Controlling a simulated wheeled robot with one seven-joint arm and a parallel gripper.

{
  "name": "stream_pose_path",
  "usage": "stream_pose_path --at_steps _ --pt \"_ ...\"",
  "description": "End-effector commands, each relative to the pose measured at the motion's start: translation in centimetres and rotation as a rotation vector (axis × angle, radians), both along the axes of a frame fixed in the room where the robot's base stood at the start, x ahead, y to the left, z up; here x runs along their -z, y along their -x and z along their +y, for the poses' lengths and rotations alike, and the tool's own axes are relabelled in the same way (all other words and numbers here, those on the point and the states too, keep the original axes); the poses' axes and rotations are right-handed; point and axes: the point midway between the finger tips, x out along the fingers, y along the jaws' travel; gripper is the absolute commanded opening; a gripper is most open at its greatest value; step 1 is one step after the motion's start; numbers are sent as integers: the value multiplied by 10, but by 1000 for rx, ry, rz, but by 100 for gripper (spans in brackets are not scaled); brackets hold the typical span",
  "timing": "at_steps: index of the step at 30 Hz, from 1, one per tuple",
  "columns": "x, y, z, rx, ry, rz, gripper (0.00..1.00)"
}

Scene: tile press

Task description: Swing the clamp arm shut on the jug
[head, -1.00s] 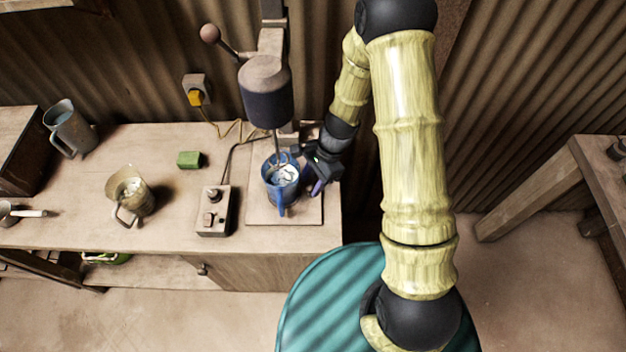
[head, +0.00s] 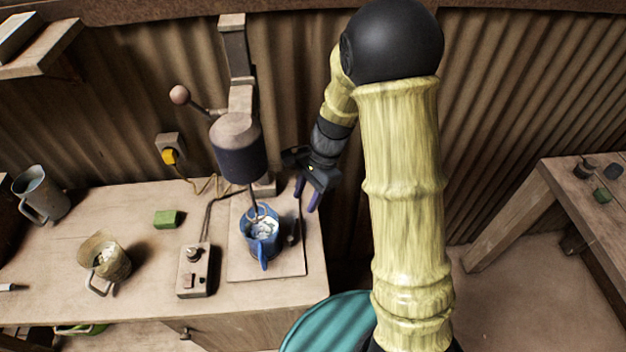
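The blue jug (head: 262,249) stands upright on the press's base plate (head: 286,265), under the press head (head: 238,152), with pale stuff inside. The stirring shaft of the press reaches down into its mouth. A small dark part (head: 292,239) stands just right of the jug, with a thin dark rod above it; it looks like the clamp arm. I cannot tell whether it touches the jug. My gripper (head: 306,195) is above and right of the jug, apart from it. Its two purple fingers are spread, with nothing between them.
A switch box (head: 194,272) stands left of the plate. A green block (head: 166,219), a tan jug (head: 104,258) and a grey jug (head: 40,195) are further left on the bench. A teal round top (head: 330,322) is in front. The corrugated wall is close behind my gripper.

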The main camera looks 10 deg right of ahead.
Motion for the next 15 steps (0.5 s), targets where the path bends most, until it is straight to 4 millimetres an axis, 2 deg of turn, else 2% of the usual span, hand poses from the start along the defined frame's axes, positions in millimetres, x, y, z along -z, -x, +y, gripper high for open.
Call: stream_pose_path --at_steps 1,6,10,15 --pt "-10 -3 -4 1 0 -7 39" --pt "-34 -8 -13 0 1 -3 39" --pt "-42 -9 -15 0 0 -1 39" --pt "-43 -9 -16 1 1 0 39"
